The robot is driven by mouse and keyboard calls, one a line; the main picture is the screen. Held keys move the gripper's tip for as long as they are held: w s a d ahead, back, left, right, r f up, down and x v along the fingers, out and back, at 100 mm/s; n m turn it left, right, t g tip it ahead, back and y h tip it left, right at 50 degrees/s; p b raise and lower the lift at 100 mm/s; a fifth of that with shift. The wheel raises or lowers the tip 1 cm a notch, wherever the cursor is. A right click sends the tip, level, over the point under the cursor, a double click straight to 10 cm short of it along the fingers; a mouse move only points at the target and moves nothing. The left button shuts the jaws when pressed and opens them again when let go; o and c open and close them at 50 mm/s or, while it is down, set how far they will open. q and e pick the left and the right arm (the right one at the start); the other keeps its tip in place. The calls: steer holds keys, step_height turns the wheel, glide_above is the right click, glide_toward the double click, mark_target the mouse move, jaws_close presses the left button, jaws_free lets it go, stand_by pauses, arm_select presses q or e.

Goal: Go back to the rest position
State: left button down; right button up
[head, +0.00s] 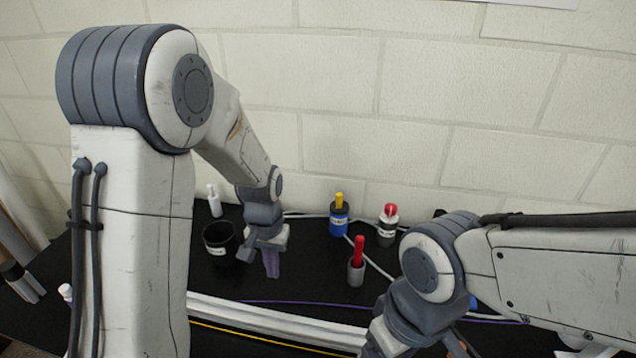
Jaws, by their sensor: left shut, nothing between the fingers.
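My left arm reaches in from the left, and its gripper (271,264) points down over the black table top. Its fingers are together, with nothing seen between them. It hangs just right of a black cup (219,241); I cannot tell its exact height. My right arm comes in from the right and bends down to the bottom edge. Only a small part of the right gripper (458,346) shows there, cut off by the frame, so its fingers cannot be judged. A pale extrusion bar (275,319) lies across the front of the table, partly hidden by both arms.
A blue bottle with a yellow top (339,217), a white and black bottle with a red top (388,226) and a grey holder with a red handle (356,266) stand at the middle. A white bottle (214,203) stands at the back. A block wall (340,75) closes the rear.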

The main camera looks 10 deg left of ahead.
arm_select(q)
steer(key=s+d+r+m, duration=0.3)
steer(key=s+d+r, duration=0.2)
steer(key=s, duration=0.5)
steer(key=s+d+r+m+h, duration=0.1)
steer(key=s+d+r+m, duration=0.3)
steer(key=s+d, duration=0.4)
steer(key=s+r, duration=0.1)
steer(key=s, duration=0.1)
steer(key=shift+s, duration=0.3)
